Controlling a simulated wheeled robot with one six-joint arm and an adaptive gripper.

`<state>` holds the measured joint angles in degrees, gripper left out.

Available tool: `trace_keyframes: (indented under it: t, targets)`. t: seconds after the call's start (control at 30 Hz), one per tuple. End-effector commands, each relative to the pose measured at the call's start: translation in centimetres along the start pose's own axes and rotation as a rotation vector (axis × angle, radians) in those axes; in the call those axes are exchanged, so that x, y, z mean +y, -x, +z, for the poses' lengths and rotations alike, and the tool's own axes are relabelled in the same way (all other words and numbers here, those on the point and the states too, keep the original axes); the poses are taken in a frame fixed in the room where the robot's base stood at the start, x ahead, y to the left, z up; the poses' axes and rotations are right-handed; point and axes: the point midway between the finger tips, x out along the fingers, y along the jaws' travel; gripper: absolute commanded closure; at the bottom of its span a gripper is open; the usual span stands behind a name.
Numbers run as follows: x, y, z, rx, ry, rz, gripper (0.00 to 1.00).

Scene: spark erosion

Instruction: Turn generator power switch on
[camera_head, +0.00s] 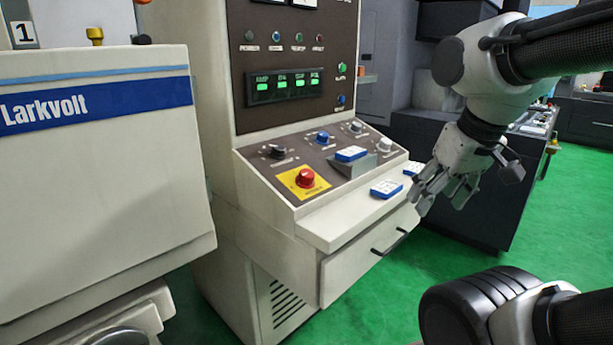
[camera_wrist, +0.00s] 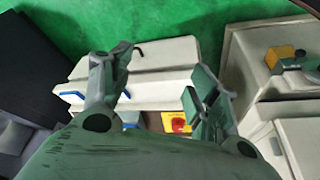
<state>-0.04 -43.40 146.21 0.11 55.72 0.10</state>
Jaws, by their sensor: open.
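The generator console (camera_head: 300,220) is a beige cabinet with a brown sloped panel. On the panel are a black rotary knob (camera_head: 277,151) at left, a blue knob (camera_head: 323,137), a grey knob (camera_head: 356,127) and a pale knob (camera_head: 386,145). Their labels are too small to read, so I cannot tell which is the power switch. A red mushroom button (camera_head: 306,177) sits on a yellow plate; it also shows between my fingers in the wrist view (camera_wrist: 178,124). My gripper (camera_head: 441,192) is open and empty, right of the console's front ledge, apart from the knobs.
Blue-and-white blocks lie on the ledge (camera_head: 386,188) and on a grey wedge (camera_head: 351,153). A drawer handle (camera_head: 390,241) juts out below. Green displays (camera_head: 287,86) are lit above. A Larkvolt machine (camera_head: 100,170) stands at left.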

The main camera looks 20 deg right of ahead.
Motion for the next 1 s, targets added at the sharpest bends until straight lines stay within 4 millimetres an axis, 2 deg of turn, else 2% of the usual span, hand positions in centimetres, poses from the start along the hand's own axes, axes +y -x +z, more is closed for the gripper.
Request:
trace_keyframes:
  t: [0.17, 0.27, 0.47, 0.63, 0.73, 0.8, 1.0]
  targets:
    - [-0.8, -1.9, -0.4, -0.088, 0.036, -0.012, 0.4]
    - [-2.0, -3.4, -2.8, -0.162, 0.066, -0.029, 0.4]
    - [-6.5, -7.9, -12.0, -0.217, 0.204, -0.099, 0.4]
    - [-10.7, -11.9, -19.7, -0.167, 0.372, -0.166, 0.4]
    - [-12.6, -12.8, -24.6, -0.076, 0.483, -0.196, 0.4]
    - [-13.2, -11.7, -27.1, 0.004, 0.554, -0.203, 0.4]
    - [-13.4, -12.4, -27.4, 0.034, 0.647, -0.203, 0.4]
